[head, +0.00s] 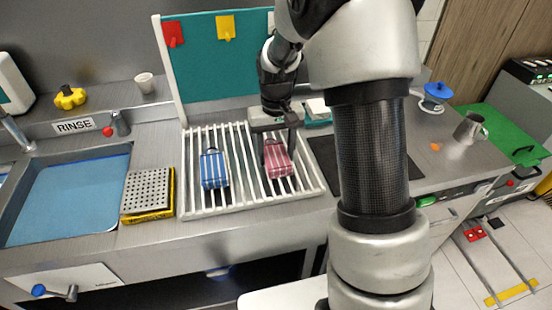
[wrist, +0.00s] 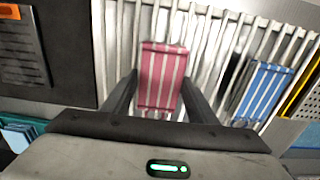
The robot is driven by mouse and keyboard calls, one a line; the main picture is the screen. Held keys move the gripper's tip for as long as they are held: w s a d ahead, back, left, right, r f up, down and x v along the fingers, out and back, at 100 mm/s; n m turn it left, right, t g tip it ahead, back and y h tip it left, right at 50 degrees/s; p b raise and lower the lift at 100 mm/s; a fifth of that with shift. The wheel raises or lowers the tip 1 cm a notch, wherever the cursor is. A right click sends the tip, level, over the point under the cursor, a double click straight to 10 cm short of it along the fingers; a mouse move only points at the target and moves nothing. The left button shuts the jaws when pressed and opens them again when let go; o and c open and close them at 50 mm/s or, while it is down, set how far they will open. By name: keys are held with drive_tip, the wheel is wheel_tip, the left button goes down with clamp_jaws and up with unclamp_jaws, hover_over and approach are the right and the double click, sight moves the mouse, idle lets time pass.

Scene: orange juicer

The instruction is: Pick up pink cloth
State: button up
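The pink cloth (head: 279,160), with pale stripes, lies on the right part of a white slatted rack (head: 230,207). It also shows in the wrist view (wrist: 161,78). My gripper (head: 276,140) is over the cloth, pointing down. In the wrist view my gripper (wrist: 158,90) has its two fingers spread, one on each side of the cloth. A gap shows between the right finger and the cloth; the left finger is close to its edge. I cannot tell how far the fingertips are above the slats.
A blue striped cloth (head: 214,169) lies on the rack to the left. Left of the rack are a perforated grey block on a yellow piece (head: 147,193) and a sink (head: 70,195). A teal board (head: 215,65) stands behind the rack. A dark mat (head: 325,160) lies right of it.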

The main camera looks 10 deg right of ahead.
sight(276, 155)
drive_tip(key=shift+c, duration=0.6)
wheel_tip(276, 155, up, 10)
drive_tip(key=shift+p, duration=0.4)
drive_tip(key=o, duration=0.4)
drive_tip(key=c, duration=0.3)
